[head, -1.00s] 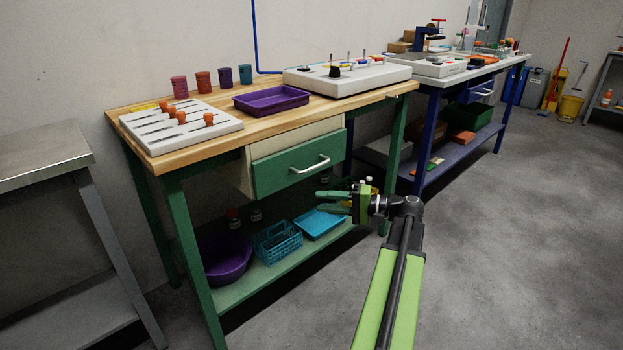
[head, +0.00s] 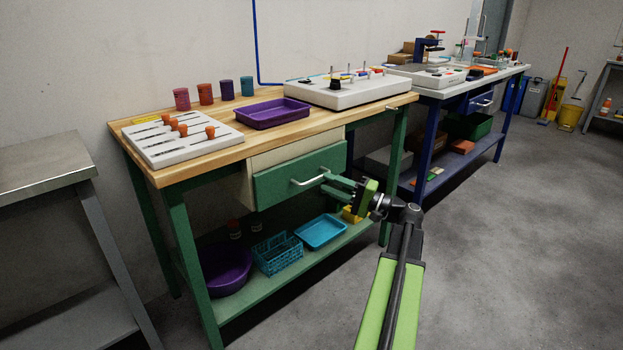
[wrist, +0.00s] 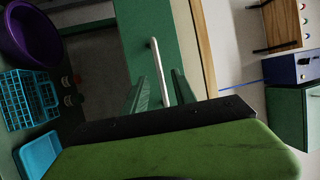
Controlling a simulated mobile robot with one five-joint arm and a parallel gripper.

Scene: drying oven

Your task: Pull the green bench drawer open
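The green bench drawer (head: 275,186) sits under the wooden bench top and looks shut. Its pale bar handle (head: 302,181) runs across the front, and its right end is partly hidden by my gripper. My gripper (head: 335,185) is open at the right part of the handle, in front of the drawer. In the wrist view the handle (wrist: 157,62) lies between the two spread fingers of my gripper (wrist: 160,90), with a gap visible on each side. The drawer front (wrist: 138,35) shows beyond them.
The bench's lower shelf (head: 232,302) holds a purple bowl (head: 224,271), a blue basket (head: 279,256) and a blue tray (head: 320,232). A steel table (head: 45,165) stands at the left. The floor (head: 490,270) to the right is clear.

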